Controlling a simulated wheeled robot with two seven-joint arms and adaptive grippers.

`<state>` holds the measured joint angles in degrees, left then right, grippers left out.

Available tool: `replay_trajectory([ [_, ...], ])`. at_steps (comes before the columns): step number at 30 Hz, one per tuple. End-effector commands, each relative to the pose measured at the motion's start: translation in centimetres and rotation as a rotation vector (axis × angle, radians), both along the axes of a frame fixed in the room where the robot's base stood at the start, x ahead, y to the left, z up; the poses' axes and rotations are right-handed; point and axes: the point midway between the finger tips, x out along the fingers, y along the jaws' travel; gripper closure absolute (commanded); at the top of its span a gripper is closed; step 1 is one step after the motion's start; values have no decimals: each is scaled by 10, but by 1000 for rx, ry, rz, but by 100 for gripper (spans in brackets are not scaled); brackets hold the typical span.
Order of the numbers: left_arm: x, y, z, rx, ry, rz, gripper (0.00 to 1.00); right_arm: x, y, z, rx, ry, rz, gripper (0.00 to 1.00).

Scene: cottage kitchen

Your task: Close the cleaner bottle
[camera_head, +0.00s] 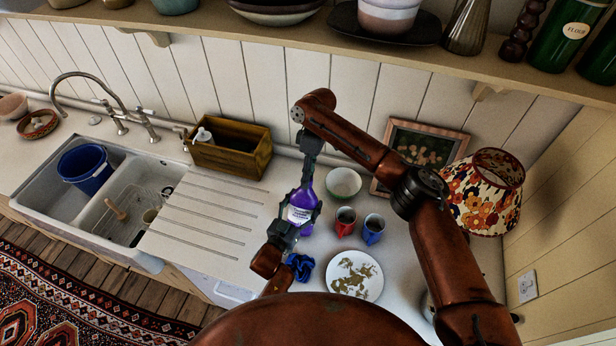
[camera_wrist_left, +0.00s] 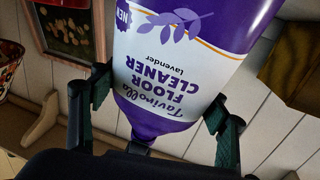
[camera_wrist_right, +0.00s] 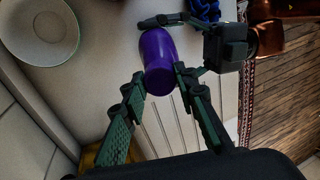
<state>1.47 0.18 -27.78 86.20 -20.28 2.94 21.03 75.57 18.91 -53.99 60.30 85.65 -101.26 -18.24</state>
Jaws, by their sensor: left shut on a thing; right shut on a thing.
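The purple floor cleaner bottle (camera_head: 300,209) stands roughly upright on the counter in the head view. Its white and purple label (camera_wrist_left: 165,70) fills the left wrist view. My left gripper (camera_head: 296,224) is shut around the bottle's body, with a finger on either side. My right gripper (camera_head: 307,172) comes down from above and is shut on the purple cap at the bottle's top. In the right wrist view the purple cap (camera_wrist_right: 158,78) sits between my right fingertips. The neck is hidden, so I cannot tell how the cap sits on it.
A red mug (camera_head: 345,222), a blue mug (camera_head: 373,230) and a bowl (camera_head: 344,183) stand right of the bottle. A stained plate (camera_head: 370,287) and a blue cloth (camera_head: 301,266) lie in front. A wooden box (camera_head: 230,160) stands behind left. A shelf (camera_head: 300,40) hangs above.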

Motion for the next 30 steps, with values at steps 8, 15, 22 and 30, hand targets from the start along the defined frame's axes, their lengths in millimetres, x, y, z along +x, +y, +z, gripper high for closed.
replay_trajectory([
  [8,0,-1,2,-1,-4,-1,99,1,-1,0,-10,2,-35,100],
  [15,0,-1,2,-1,-4,-1,99,1,-1,0,-9,3,-34,60],
  [22,0,-1,2,-1,-4,-1,99,0,0,0,-9,4,-33,53],
  [30,0,0,2,-1,-3,-1,99,4,-1,12,-8,1,-33,53],
])
